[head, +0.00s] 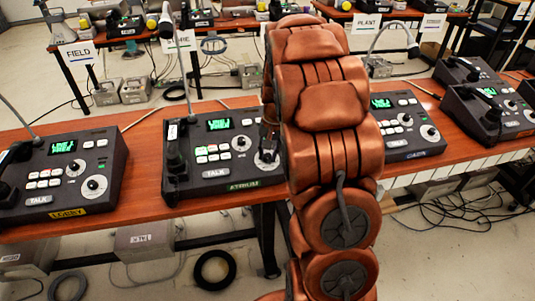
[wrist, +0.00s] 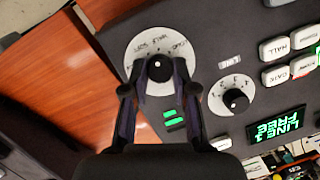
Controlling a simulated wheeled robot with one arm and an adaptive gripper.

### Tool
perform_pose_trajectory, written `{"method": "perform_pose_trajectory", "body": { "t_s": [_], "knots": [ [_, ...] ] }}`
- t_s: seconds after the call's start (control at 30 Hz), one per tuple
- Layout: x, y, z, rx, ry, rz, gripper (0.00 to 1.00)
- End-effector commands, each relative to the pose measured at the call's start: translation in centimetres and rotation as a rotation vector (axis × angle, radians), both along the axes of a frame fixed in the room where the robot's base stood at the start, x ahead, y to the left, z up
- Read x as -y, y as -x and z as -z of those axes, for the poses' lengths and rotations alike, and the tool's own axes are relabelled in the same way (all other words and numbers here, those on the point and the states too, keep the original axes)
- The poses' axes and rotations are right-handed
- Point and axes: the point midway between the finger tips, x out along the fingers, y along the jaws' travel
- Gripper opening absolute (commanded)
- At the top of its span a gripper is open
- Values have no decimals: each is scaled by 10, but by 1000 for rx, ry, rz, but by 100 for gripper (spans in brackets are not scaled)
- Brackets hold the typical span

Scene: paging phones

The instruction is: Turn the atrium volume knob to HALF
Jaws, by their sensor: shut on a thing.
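The atrium phone console (head: 185,186) is a dark box in the middle of the wooden table, with a green ATRIUM label on its front. Its volume knob (wrist: 160,68) is black and round, on a white dial (wrist: 136,52) with words including HALF, seen upside down in the wrist view. A small white mark shows on the knob; I cannot tell exactly which word it points to. My gripper (wrist: 160,74) is shut on the knob, one finger on each side. In the head view, my gripper (head: 268,146) is at the console's right side, partly behind my arm.
A smaller numbered knob (wrist: 236,100), white buttons (wrist: 278,47) and a green LINE 1 FREE screen (wrist: 275,122) are close by. The lobby console (head: 70,170) stands left and another console (head: 408,122) right. Bare table (head: 148,130) lies between consoles.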

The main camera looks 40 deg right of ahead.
Motion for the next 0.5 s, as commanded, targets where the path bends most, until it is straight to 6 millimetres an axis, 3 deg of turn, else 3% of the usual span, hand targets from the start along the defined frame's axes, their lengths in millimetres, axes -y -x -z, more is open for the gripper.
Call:
{"method": "perform_pose_trajectory", "body": {
  "t_s": [0.5],
  "knots": [
    [0, 2, 0, 18, -51, 197, 0]
  ]
}}
